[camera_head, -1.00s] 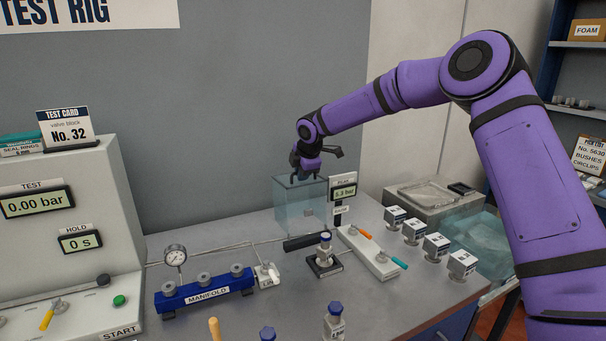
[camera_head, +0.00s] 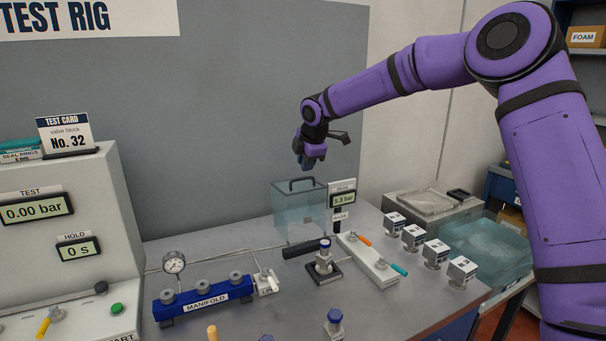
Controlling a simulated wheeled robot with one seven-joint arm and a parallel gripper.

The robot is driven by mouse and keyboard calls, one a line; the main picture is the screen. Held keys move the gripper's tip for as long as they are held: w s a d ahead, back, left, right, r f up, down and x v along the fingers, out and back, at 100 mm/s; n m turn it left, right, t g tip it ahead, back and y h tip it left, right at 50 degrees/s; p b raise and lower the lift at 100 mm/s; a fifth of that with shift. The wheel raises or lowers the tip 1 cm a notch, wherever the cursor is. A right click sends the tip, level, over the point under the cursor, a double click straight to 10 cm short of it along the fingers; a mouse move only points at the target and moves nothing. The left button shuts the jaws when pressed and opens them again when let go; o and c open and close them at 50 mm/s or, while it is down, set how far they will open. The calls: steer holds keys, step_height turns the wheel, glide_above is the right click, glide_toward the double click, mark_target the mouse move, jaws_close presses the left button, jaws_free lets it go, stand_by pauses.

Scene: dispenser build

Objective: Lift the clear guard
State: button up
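The clear guard (camera_head: 299,212) is a see-through bluish box with a dark handle (camera_head: 302,184) on top. It stands on the bench at the back, behind the black block and left of the small pressure display. My gripper (camera_head: 308,165) hangs just above the handle, pointing down, with a small gap showing between them. The handle looks free of the fingers. The fingers are small and dark here, and I cannot tell how far apart they are.
A pressure display (camera_head: 342,196) stands close to the guard's right side. A valve on a black base (camera_head: 323,268) and a white block with coloured levers (camera_head: 368,258) stand in front. The blue manifold (camera_head: 204,299) lies front left. A grey wall (camera_head: 240,110) rises behind.

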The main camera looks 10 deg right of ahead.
steer(key=shift+v, duration=1.5)
steer(key=shift+s, duration=0.1)
steer(key=s+d+r+m+h, duration=0.1)
steer(key=s+d+r+m, duration=0.3)
steer(key=s, duration=0.5)
steer(key=s+d+r+m+h, duration=0.1)
steer(key=s+d+r+m, duration=0.25)
steer(key=s, duration=0.55)
steer(key=s+d+r+m+h, duration=0.1)
steer(key=s+d+r+m, duration=0.25)
steer(key=s, duration=0.65)
steer(key=s+d+f+m, duration=0.1)
steer(key=s+d+m, duration=0.1)
steer(key=s, duration=0.5)
steer(key=s+d+f+m+y, duration=0.1)
steer(key=s+d+m, duration=0.2)
steer(key=s+m, duration=0.2)
steer(key=s+d+f+m, duration=0.2)
steer(key=s+m, duration=0.1)
steer(key=s, duration=0.7)
steer(key=shift+d+m, duration=0.3)
steer(key=shift+d, duration=0.05)
